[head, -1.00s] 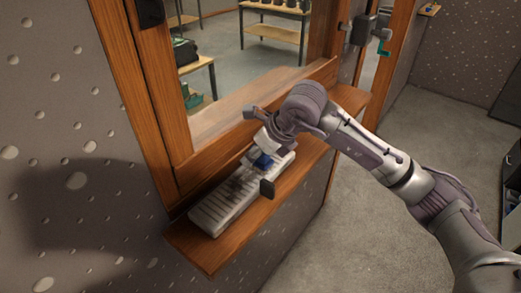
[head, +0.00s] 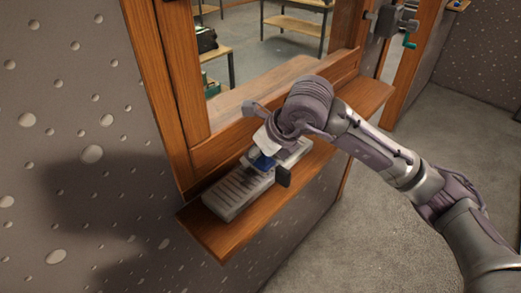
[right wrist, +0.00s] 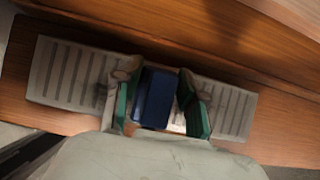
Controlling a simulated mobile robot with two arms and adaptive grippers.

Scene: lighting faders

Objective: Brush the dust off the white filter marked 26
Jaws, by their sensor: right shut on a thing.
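The pale slatted filter (head: 228,199) lies flat on the wooden ledge below the window frame; in the right wrist view (right wrist: 58,80) it runs across under my gripper. I cannot read any number on it. Faint dark smudges show beside the gripper. My right gripper (head: 265,163) is over the middle of the filter. Its green-padded fingers (right wrist: 160,108) are shut on a blue block-like thing, seemingly the brush (right wrist: 153,97). Its bristles are hidden, so I cannot tell whether they touch the filter. My left gripper is not in view.
The wooden ledge (head: 222,236) is narrow, with a free edge over the grey floor. The wooden window frame (head: 222,148) rises right behind the filter. A grey dotted wall (head: 70,120) is at left. Open floor (head: 345,225) lies at right.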

